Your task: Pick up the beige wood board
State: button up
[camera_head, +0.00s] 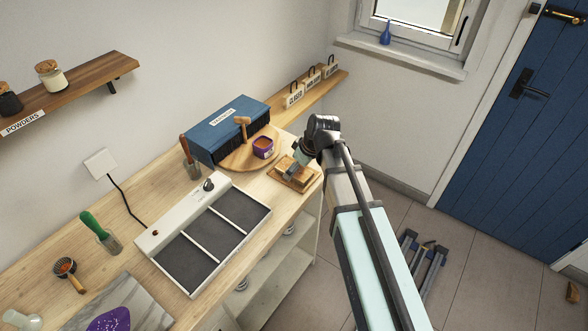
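A small rectangular wooden board (288,184) lies near the right end of the wooden workbench, with a beige block-like piece (291,174) on it. A round, light wooden board (234,161) lies just to its left, under a purple pot (263,147). I cannot tell for certain which of these is the beige wood board. My gripper (294,165) points down at the rectangular board and is over or against the block. My arm and wrist partly hide the right side of this spot. The fingertips are too small and covered to show whether they hold anything.
A blue box (228,125) stands behind the round board. A white tray unit with dark compartments (205,232) lies to the left. A wall shelf (321,88) with labelled blocks is behind. Open floor (480,278) lies right of the bench, with a metal frame on it.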

jog(key=shift+a+f, duration=0.1)
jog(key=shift+f, duration=0.25)
jog(key=c, duration=1.3)
jog(key=shift+o, duration=0.2)
jog(key=shift+w+r, duration=0.1)
jog(key=shift+r, duration=0.1)
